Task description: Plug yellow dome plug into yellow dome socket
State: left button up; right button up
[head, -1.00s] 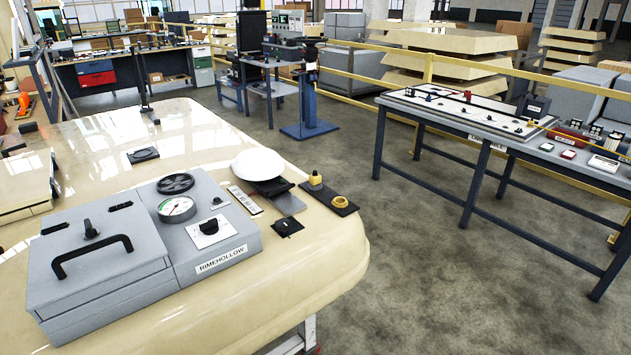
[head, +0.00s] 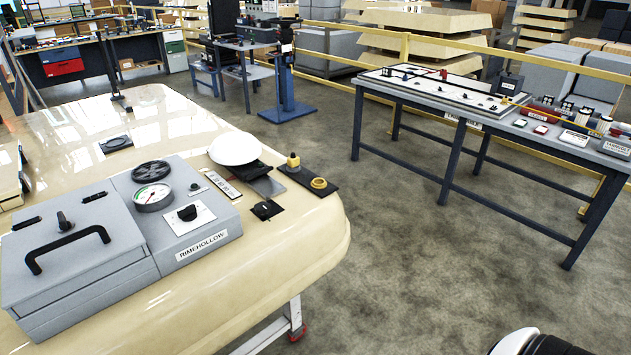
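The yellow dome plug (head: 293,160) stands upright on the far end of a small black plate near the right edge of the cream cab-shaped surface. The yellow dome socket (head: 319,183), a yellow ring, sits on the near end of the same plate. The plug and socket are apart. Neither of my grippers shows in the head view. A white and black rounded part, seemingly mine, shows at the bottom right edge, far from the plug.
A grey RIMEHOLLOW box (head: 180,215) with a gauge and handle stands left of the plate. A white dome (head: 235,149) sits just behind it. A workbench (head: 440,105) with several items stands at right. Open floor (head: 420,270) lies between.

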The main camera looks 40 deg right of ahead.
aim_at(293, 160)
jog(key=i+l+z, duration=0.6)
jog(key=i+l, duration=0.15)
